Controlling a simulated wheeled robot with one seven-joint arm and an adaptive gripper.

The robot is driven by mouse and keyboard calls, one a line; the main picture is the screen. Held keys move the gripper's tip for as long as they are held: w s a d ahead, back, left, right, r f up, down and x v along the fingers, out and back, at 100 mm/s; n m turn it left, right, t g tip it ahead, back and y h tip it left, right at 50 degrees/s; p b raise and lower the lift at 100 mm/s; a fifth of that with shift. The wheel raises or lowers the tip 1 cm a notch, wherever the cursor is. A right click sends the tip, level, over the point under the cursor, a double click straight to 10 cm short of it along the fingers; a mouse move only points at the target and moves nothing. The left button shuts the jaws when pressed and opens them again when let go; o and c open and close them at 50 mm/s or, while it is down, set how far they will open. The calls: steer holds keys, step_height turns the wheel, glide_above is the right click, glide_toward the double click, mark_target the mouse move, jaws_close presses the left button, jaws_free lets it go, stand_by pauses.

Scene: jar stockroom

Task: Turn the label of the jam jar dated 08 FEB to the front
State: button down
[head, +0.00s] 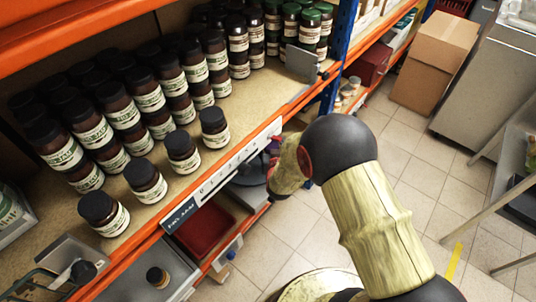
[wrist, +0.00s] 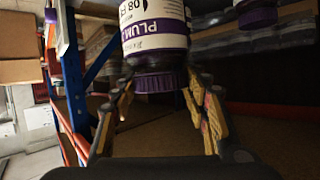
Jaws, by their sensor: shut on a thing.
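The jam jar (wrist: 155,35) has a purple lid and a white label with a purple band. It shows lid-down in the wrist view, and its top is cut off by the frame edge. The label faces the wrist camera; "PLUM" and "08" can be read, the rest of the date not clearly. My gripper (wrist: 160,84) is shut on this jar, with one finger on each side near the lid. In the head view my arm reaches to the shelf front, and I cannot make out the held jar or the fingertips there.
Another purple-lidded jar (wrist: 257,16) stands to the right in the wrist view. Many dark-lidded jars (head: 123,112) fill the upper shelf, with several near its orange front edge (head: 240,150). A blue upright (head: 338,55) stands beside the arm. A cardboard box (head: 435,60) is on the tiled floor.

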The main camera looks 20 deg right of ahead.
steer(key=w+f+b, duration=0.4)
steer(key=f, duration=0.4)
steer(key=shift+w+f, duration=0.3)
steer(key=shift+w, duration=0.05)
steer(key=c, duration=1.4)
jaws_free()
steer(key=shift+s+f+b, duration=0.1)
steer(key=shift+f+b, duration=0.2)
steer(key=shift+b, duration=0.05)
steer(key=o, duration=0.4)
steer(key=shift+o, duration=0.2)
steer(key=shift+r, duration=0.15)
